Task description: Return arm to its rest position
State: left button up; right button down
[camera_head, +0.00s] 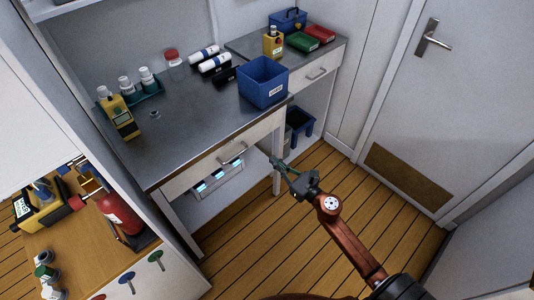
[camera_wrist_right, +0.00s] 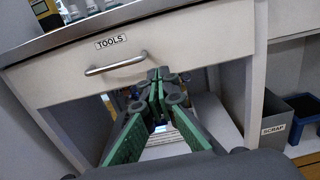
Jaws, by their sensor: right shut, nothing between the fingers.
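My right gripper (camera_head: 279,166) is shut and empty, held in free air in front of the desk, beside its right front leg. In the right wrist view the shut green fingers (camera_wrist_right: 158,78) point toward the desk front, below and right of the drawer handle (camera_wrist_right: 116,64). The drawer labelled TOOLS (camera_wrist_right: 200,45) is closed. Its handle also shows in the head view (camera_head: 232,154), apart from the gripper. My right arm (camera_head: 345,228) reaches in from the lower right. My left gripper is not in view.
A blue bin (camera_head: 264,82) stands on the desktop (camera_head: 190,110) near its right edge. A scrap bin (camera_wrist_right: 275,128) and another dark blue bin (camera_head: 301,122) stand under the side counter. A red extinguisher (camera_head: 119,213) is at lower left. The wooden floor (camera_head: 345,185) before the door (camera_head: 425,110) is clear.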

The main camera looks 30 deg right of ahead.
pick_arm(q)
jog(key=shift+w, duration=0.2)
pick_arm(e)
jog(key=shift+s, duration=0.25)
